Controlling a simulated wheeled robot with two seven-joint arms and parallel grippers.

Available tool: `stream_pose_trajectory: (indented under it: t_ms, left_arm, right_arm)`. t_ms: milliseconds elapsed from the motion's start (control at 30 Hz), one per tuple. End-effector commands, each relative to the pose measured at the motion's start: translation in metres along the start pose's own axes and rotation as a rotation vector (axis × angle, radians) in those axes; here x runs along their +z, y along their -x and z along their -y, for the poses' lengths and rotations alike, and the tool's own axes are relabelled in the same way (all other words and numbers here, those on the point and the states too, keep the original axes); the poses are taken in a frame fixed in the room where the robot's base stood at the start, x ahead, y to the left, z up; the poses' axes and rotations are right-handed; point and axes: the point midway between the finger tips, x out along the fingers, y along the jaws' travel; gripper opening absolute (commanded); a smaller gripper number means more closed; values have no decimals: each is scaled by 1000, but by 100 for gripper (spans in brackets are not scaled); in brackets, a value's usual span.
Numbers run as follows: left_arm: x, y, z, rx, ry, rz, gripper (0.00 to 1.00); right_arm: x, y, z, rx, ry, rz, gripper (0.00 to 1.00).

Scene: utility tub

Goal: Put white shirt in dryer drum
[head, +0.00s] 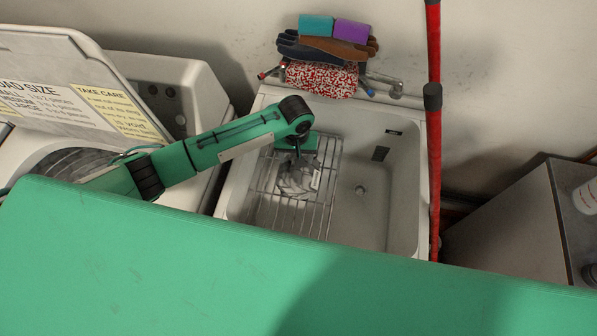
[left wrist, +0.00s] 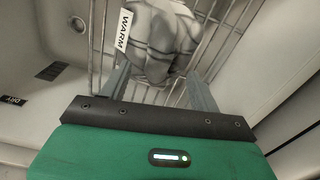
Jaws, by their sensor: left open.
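A crumpled greyish-white cloth (head: 297,178), which looks like the white shirt, lies on a wire rack (head: 322,185) over the left part of the utility tub (head: 405,190). It also shows in the left wrist view (left wrist: 160,45), with a white "WARM" tag (left wrist: 123,30) beside it. My left gripper (head: 297,160) is over the tub, pointing down at the cloth. In the left wrist view my left gripper (left wrist: 157,75) is open, with a finger on each side of the cloth's near end. Contact cannot be told. No dryer drum is clearly identifiable. My right gripper is out of view.
A white top-opening machine with a raised lid (head: 75,85) and a round opening (head: 72,163) stands at the left. Gloves (head: 325,48) and a red-white cloth (head: 320,79) are at the tub's back. A red pole (head: 434,150) stands right of the tub, before a grey cabinet (head: 515,215).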

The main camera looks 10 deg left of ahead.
Motion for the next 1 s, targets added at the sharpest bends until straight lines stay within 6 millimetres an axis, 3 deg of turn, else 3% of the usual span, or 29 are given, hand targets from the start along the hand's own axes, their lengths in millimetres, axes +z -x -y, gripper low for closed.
stream_pose_trajectory:
  t_ms: [100,200,400,667,933,1000]
  left_arm:
    - [1,-11,0,-3,0,2,63]
    - [0,-25,1,-4,1,2,63]
    - [1,-47,0,-1,1,1,63]
    - [1,-50,0,-1,0,0,63]
    - [0,-50,0,-1,0,0,10]
    - [1,-50,0,0,0,0,5]
  right_arm:
    - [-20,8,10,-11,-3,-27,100]
    - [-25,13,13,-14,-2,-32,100]
    - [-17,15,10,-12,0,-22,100]
    - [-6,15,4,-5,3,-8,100]
    - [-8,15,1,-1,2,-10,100]
    - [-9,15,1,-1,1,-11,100]
